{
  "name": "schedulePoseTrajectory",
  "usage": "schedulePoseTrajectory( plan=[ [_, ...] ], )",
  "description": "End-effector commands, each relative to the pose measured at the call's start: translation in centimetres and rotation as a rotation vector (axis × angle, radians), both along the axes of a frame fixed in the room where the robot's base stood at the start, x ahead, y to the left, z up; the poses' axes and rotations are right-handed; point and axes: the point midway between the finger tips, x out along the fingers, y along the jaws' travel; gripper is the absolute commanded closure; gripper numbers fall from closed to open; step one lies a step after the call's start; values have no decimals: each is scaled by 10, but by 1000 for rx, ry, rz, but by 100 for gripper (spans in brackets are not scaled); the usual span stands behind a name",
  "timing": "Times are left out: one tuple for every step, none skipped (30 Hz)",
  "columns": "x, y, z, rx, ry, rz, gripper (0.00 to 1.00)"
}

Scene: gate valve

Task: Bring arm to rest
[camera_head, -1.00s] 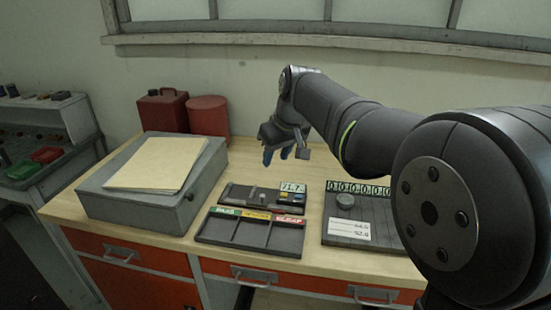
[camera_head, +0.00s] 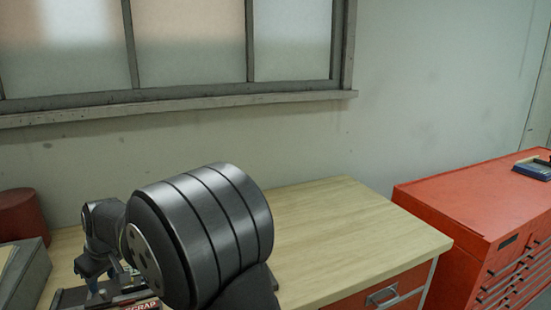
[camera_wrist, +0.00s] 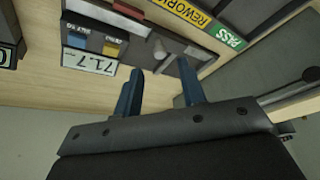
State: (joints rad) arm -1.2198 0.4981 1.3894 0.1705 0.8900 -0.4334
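My gripper (camera_head: 95,285) shows at the lower left of the head view, over the left part of the workbench, partly behind my own arm's large dark joint. In the wrist view, its two blue fingers (camera_wrist: 160,84) stand apart with nothing held between them. A gauge with a display reading 71.7 (camera_wrist: 90,62) lies on the bench beyond the fingertips, apart from them as far as I can tell. A sorting tray with PASS and REWORK labels (camera_wrist: 212,22) lies beside it. In the head view, the tray's SCRAP label (camera_head: 141,304) just shows under the arm.
The wooden bench top (camera_head: 340,220) is clear to the right of my arm. A red tool cabinet (camera_head: 480,205) stands further right. A grey box (camera_head: 30,275) and a red canister (camera_head: 20,213) are at the left. A window ledge (camera_head: 200,101) runs along the wall behind.

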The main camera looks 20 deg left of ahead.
Motion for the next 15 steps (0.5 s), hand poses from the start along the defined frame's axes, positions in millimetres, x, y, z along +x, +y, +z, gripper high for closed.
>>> schedulePoseTrajectory(
  plan=[
    [0,3,-10,-3,1,0,63],
    [0,5,-15,-3,1,0,63],
    [0,8,-21,-3,1,0,63],
    [0,10,-25,-3,1,0,63],
    [0,11,-28,-2,1,1,63],
    [-1,13,-32,-2,1,1,63],
    [-1,14,-35,-2,1,1,63],
    [-1,15,-38,-2,1,1,63],
    [-1,16,-40,-2,1,1,63],
    [-2,18,-41,0,-1,2,63],
    [-3,19,-40,1,-1,2,63],
    [-5,20,-39,0,-1,2,63],
    [-5,21,-39,0,-2,1,63],
    [-5,21,-39,0,-2,1,63],
    [-5,21,-39,0,-1,1,63]
  ],
)
